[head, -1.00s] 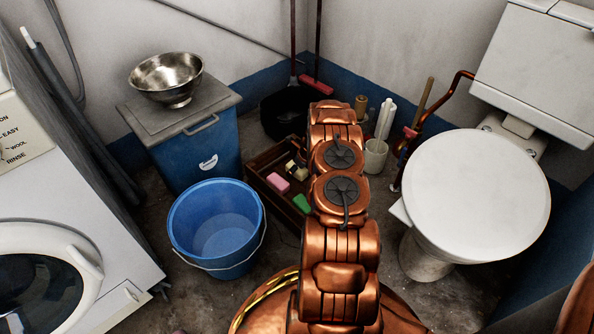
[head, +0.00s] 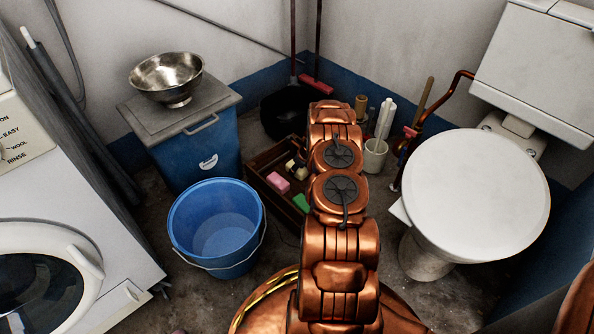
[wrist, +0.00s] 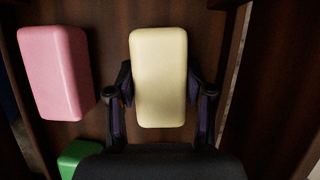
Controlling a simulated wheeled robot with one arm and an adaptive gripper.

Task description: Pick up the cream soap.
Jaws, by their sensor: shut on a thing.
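The cream soap (wrist: 158,77) is an upright-looking pale block in the middle of the wrist view. My gripper (wrist: 159,88) is shut on it, one dark finger against each long side. In the head view my arm hides most of the gripper, and small pale shapes show just left of the arm; I cannot tell clearly which is the held soap. Whether the soap is clear of the wooden floor below is hard to tell.
A pink soap (wrist: 54,72) lies left of the held one, and a green soap (wrist: 78,155) sits lower left. Both are in a dark wooden tray (head: 262,160). A blue bucket (head: 218,230) stands left of the tray, a white cup (head: 375,156) to its right.

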